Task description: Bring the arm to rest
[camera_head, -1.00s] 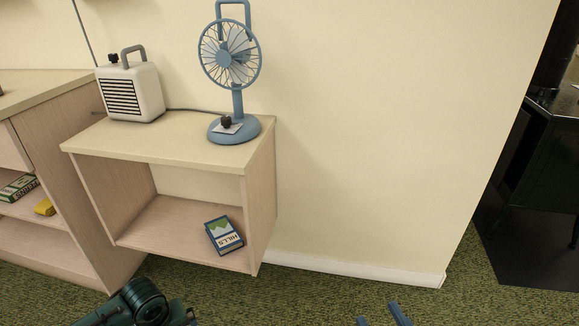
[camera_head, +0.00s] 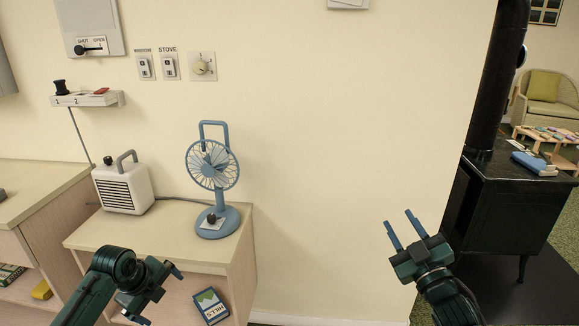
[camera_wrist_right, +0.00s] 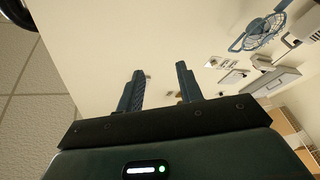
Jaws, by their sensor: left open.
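My left gripper (camera_head: 157,296) is low in the head view, in front of the small wooden shelf unit (camera_head: 150,232). Its fingers are apart and I see nothing between them. My right gripper (camera_head: 404,231) is raised in front of the bare wall, left of the black stove. Its two blue fingers point up and stand apart with nothing between them. In the right wrist view the same fingers (camera_wrist_right: 159,92) are spread and empty.
A blue fan (camera_head: 212,175) and a white heater (camera_head: 123,188) stand on the shelf unit, with a boxed item (camera_head: 211,306) inside it. The black stove (camera_head: 508,195) stands at the right. Wall between shelf and stove is bare.

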